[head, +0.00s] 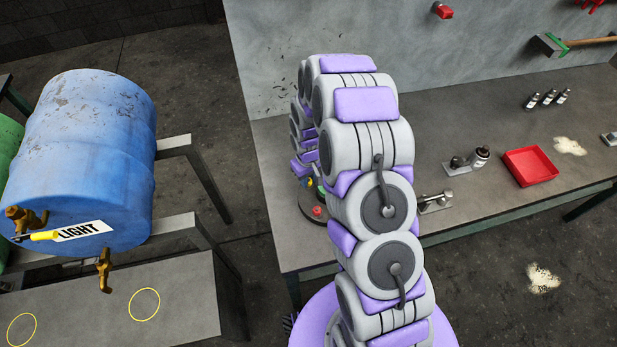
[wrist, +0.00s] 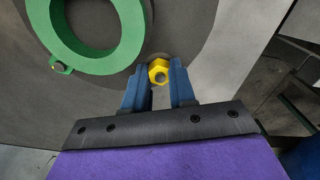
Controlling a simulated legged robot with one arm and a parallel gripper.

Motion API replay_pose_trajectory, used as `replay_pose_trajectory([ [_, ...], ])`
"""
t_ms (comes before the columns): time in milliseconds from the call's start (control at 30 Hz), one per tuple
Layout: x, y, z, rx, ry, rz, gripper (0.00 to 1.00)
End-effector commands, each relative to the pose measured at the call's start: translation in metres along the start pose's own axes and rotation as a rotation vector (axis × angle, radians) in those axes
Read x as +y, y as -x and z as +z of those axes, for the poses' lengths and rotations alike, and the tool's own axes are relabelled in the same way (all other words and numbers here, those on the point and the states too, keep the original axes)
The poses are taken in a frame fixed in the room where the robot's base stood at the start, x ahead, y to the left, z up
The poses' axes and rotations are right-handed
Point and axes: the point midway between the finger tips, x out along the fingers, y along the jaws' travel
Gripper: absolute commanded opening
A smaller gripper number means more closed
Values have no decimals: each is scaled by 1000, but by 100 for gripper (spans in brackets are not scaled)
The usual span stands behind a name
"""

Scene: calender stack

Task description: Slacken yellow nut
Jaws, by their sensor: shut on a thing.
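The yellow nut (wrist: 159,70) sits on a grey bolt end in the wrist view, with the hole side facing the camera. My gripper (wrist: 161,80) is shut on it, one blue finger on each side. In the head view my own arm hides the gripper and most of the round stand (head: 314,212) on the bench. A few small coloured parts show beside the arm there, too small to tell apart.
A green ring (wrist: 60,42) lies close left of the nut.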

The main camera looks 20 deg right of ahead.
Motion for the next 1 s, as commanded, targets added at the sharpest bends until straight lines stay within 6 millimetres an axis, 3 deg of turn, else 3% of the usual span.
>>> replay_pose_trajectory([
  [667, 1, 2, -5, 14, 57, 4, 0],
  [700, 1, 2, -5, 14, 57, 4, 29],
  [933, 0, 2, -1, 8, 57, 2, 51],
  [1000, 0, 2, 0, 7, 57, 2, 51],
])
